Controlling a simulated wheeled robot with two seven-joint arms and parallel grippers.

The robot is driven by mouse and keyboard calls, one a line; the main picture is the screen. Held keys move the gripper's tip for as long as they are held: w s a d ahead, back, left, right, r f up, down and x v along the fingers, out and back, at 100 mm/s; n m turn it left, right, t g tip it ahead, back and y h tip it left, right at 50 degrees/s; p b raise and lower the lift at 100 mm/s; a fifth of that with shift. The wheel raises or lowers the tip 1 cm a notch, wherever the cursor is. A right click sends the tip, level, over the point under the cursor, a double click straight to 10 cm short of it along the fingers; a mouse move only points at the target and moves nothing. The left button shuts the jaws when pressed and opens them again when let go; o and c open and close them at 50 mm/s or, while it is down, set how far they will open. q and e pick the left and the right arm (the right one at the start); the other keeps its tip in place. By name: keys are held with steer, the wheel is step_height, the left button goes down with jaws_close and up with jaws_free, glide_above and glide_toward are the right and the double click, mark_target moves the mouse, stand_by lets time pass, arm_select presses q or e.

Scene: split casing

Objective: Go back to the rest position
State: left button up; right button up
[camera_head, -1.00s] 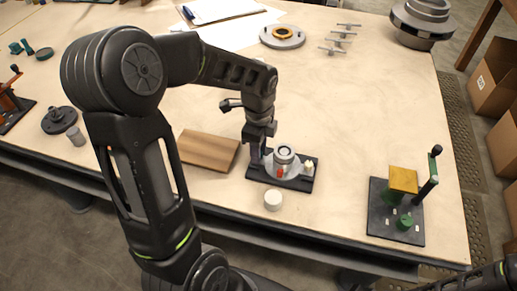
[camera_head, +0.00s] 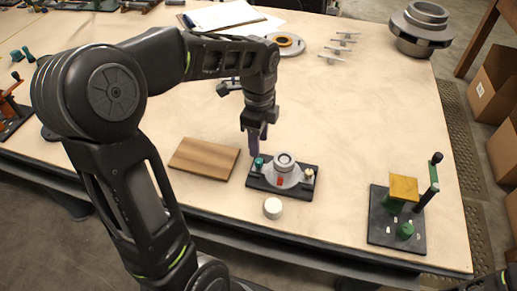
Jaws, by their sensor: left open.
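My left gripper (camera_head: 256,143) is open, with its fingers pointing down above the back left part of a small black base plate (camera_head: 307,189). A grey round casing (camera_head: 284,171) sits on the plate, with a red mark on its front. A teal piece (camera_head: 259,162) stands at the plate's left, just below my left fingertips; I cannot tell if they touch it. A pale yellowish piece (camera_head: 308,173) stands at the plate's right. My right gripper does not show; only a dark part of my right arm is at the lower right corner.
A wooden block (camera_head: 204,158) lies left of the plate, and a white round piece (camera_head: 273,208) lies in front. A black fixture (camera_head: 395,228) with a yellow block and lever stands at the right. Clipboard, ring and metal parts lie at the back. The middle right table is clear.

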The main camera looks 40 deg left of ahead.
arm_select(q)
steer(key=shift+r, duration=0.25)
stand_by(0.3)
